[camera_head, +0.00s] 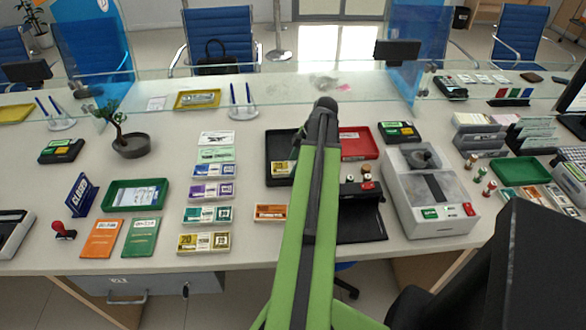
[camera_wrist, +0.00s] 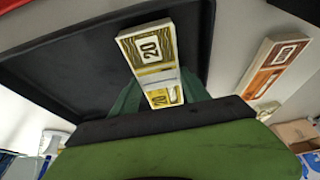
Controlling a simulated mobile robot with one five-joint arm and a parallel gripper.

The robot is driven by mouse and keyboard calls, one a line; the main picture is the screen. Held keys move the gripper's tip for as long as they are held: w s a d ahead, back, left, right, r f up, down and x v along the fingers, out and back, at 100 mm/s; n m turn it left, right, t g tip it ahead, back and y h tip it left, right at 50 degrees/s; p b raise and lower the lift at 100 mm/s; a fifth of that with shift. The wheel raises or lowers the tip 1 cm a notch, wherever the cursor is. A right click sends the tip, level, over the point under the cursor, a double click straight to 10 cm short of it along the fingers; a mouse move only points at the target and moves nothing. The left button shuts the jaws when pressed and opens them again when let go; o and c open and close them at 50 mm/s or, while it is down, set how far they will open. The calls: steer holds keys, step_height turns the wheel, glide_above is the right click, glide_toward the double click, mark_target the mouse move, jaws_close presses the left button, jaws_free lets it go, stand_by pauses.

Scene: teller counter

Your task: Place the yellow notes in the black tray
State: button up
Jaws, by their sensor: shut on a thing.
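The yellow notes (camera_wrist: 148,46), a banded bundle marked 20, are between the fingers of my gripper (camera_wrist: 160,90) in the wrist view. My gripper is shut on them, and its fingers partly hide the near end. The black tray (camera_wrist: 60,70) lies behind and below the bundle. I cannot tell whether the bundle touches the tray floor. In the head view the yellow notes (camera_head: 281,168) show over the black tray (camera_head: 279,142), left of my arm. My arm hides the fingers and part of the tray there.
Orange notes (camera_head: 270,212) lie on the counter just outside the tray. A red tray (camera_head: 358,143) and a grey machine (camera_head: 430,195) are to the right.

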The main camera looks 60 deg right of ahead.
steer(key=shift+f, duration=0.15)
steer(key=o, duration=1.6)
steer(key=shift+r+p, duration=0.35)
steer(key=shift+r, duration=0.15)
steer(key=p+v, duration=1)
steer(key=v, duration=0.1)
steer(key=shift+s+d+r, duration=0.1)
steer(key=shift+d+r, duration=0.05)
